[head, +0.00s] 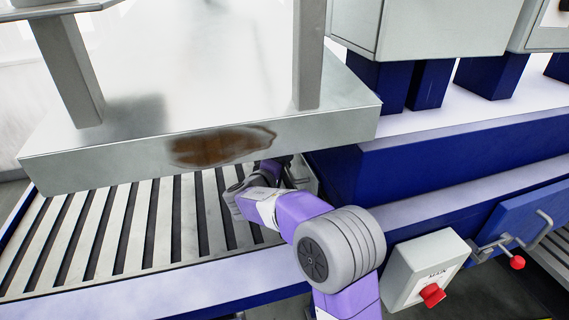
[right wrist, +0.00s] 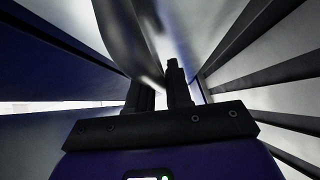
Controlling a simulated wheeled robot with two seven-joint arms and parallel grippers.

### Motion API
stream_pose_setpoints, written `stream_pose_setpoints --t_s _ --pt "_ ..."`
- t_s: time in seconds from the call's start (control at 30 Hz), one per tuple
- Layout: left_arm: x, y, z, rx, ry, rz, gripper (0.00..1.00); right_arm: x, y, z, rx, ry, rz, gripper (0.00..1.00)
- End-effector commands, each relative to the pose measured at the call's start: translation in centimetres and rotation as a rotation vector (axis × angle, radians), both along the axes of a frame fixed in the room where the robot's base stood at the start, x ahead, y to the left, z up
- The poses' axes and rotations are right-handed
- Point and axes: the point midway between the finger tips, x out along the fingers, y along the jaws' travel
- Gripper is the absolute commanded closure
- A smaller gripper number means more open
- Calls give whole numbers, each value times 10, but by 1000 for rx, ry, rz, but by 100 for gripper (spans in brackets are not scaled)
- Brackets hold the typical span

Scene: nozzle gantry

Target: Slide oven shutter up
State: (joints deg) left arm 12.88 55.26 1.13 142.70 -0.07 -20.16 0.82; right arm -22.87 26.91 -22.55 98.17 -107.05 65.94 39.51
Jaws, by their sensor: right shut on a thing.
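My right arm reaches in beneath the front edge of a grey metal housing (head: 100,165) that has a brown rust stain. In the head view the right gripper's jaws are hidden under that edge. In the right wrist view my right gripper (right wrist: 162,82) is shut on a curved grey metal piece (right wrist: 133,40) that rises from between its fingers. I cannot tell whether this piece belongs to the oven shutter; no shutter can be made out with certainty. My left gripper is in neither view.
A slatted conveyor (head: 150,225) runs under the housing. A blue machine frame (head: 430,155) stands to the right. A grey switch box (head: 425,262) with a red knob (head: 432,295) is close to my right arm. Beyond it is a blue panel (head: 520,220) with a handle and red-knobbed latch.

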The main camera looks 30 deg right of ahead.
Motion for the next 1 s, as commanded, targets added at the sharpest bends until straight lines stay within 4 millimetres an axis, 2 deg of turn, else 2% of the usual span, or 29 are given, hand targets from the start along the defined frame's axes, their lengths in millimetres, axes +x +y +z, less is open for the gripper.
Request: stream_pose_setpoints --t_s 0.07,0.17,0.3,0.43,0.57,0.83,0.87,1.0 --pt "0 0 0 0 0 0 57 0 0 1 1 -1 0 100" --pt "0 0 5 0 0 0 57 0 0 12 0 -4 0 100" --pt "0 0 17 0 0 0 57 0 0 49 -2 -13 0 100" --pt "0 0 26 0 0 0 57 0 0 74 -3 -12 2 100" --pt "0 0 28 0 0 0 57 0 0 82 -2 -5 1 100" --pt "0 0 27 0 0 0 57 0 0 82 -3 -7 0 100" --pt "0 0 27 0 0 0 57 0 0 83 -3 -7 0 79" --pt "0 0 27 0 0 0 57 0 0 82 -2 -5 0 61"
